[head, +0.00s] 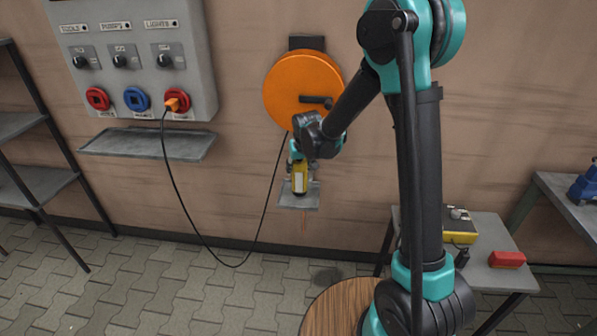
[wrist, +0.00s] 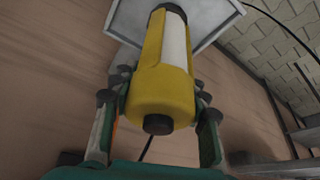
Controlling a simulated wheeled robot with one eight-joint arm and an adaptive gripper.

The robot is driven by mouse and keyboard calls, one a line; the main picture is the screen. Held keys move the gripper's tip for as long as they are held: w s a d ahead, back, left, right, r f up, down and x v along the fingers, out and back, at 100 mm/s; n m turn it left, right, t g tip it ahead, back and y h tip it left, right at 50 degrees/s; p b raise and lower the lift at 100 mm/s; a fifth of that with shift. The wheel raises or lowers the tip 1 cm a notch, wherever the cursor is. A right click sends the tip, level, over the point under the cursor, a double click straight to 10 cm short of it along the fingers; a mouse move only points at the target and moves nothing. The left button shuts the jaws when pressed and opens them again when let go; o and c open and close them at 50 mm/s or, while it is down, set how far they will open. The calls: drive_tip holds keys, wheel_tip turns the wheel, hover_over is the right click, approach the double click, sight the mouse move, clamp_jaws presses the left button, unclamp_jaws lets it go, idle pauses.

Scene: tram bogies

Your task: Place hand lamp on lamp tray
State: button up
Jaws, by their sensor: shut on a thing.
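The hand lamp (head: 299,177) is yellow with a pale panel and a dark end cap. My gripper (head: 300,168) is shut on it, below the orange reel. In the wrist view the lamp (wrist: 165,85) sits between the two fingers of my gripper (wrist: 158,112). The lamp tray (head: 313,200) is a small grey wall plate directly behind and below the lamp. The tray also shows beyond the lamp's far end in the wrist view (wrist: 205,17). Whether the lamp touches the tray I cannot tell.
An orange cable reel (head: 290,88) hangs on the wall above. A black cable (head: 190,215) loops to an orange plug (head: 177,103) in the socket panel (head: 135,45). A grey shelf (head: 120,144) is left. A small table (head: 480,277) with a red box (head: 507,259) is right.

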drive_tip(key=shift+f, duration=0.55)
drive_tip(key=shift+f, duration=0.1)
drive_tip(key=o, duration=1.4)
drive_tip(key=shift+c, duration=0.2)
drive_tip(key=v, duration=1.2)
drive_tip(key=s+d+f+m, duration=0.1)
drive_tip(key=s+d, duration=0.3)
drive_tip(key=d, duration=0.3)
drive_tip(key=s+d+m, duration=0.1)
drive_tip(key=s+d, duration=0.3)
drive_tip(key=d, duration=0.3)
drive_tip(key=s+d+f+m, duration=0.1)
drive_tip(key=s+d+f, duration=0.2)
drive_tip(key=s+d, duration=0.2)
drive_tip(key=s+d+f+m+h, duration=0.1)
drive_tip(key=s+d+f, duration=0.2)
drive_tip(key=s+d, duration=0.3)
drive_tip(key=s, duration=0.4)
drive_tip(key=shift+s+f+h, duration=0.3)
drive_tip(key=shift+s+f, duration=0.05)
